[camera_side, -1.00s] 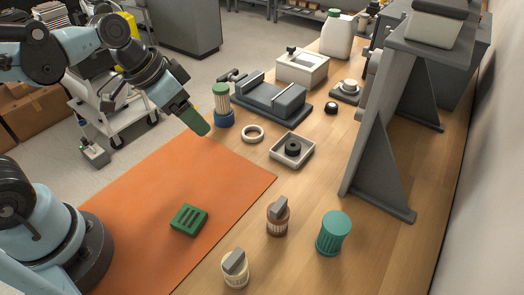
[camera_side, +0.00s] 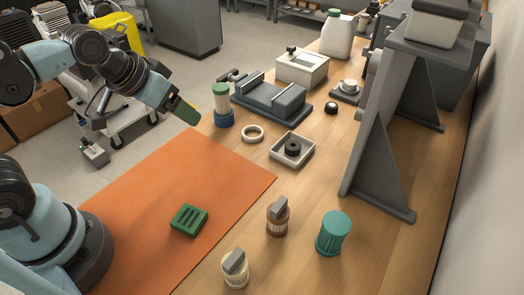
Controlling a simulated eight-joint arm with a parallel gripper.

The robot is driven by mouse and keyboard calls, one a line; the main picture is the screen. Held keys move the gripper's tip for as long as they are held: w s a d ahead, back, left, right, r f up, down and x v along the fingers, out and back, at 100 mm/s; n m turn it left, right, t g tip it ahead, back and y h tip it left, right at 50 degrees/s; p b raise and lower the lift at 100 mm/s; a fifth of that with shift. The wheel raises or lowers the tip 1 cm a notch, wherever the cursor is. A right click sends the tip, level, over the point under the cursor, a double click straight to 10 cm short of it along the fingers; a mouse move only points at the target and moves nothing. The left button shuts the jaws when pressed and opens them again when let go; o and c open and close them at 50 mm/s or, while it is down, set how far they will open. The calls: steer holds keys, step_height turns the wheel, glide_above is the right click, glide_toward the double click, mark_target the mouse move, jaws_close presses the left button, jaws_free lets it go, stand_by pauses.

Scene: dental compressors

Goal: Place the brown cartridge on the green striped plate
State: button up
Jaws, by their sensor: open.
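The brown cartridge (camera_side: 277,219) stands upright on the wooden table, right of the orange mat. My gripper (camera_side: 187,112) is high at the upper left, above the far end of the mat and well away from both. It is open and holds nothing that I can see.
A cream cartridge (camera_side: 235,268) with a grey handle stands in front. A teal ribbed canister (camera_side: 333,233) stands right of the brown cartridge. A green-topped cartridge (camera_side: 222,105), a white ring (camera_side: 252,134) and a square tray (camera_side: 292,150) lie farther back. A grey stand (camera_side: 380,150) rises at right.

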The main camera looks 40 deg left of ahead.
steer(key=w+d+g+h, duration=0.1)
steer(key=w+d+g, duration=0.15)
steer(key=d, duration=0.85)
steer(key=g+y, duration=0.1)
steer(key=g, duration=0.3)
glide_above(280, 206)
step_height(280, 206, down, 2)
steer(key=shift+a+f, duration=0.1)
steer(key=shift+a, duration=0.05)
steer(key=shift+d+f, duration=0.1)
steer(key=shift+d, duration=0.1)
steer(key=shift+f+n, duration=0.3)
steer(key=shift+f, duration=0.1)
step_height(280, 206, down, 6)
steer(key=shift+r, duration=0.1)
steer(key=shift+w+a+f, duration=0.1)
steer(key=shift+a+f, duration=0.05)
steer(key=shift+f, duration=1.2)
steer(key=shift+w+a+f, duration=0.1)
steer(key=shift+f, duration=1.2)
steer(key=c, duration=1.2)
steer(key=shift+r, duration=0.15)
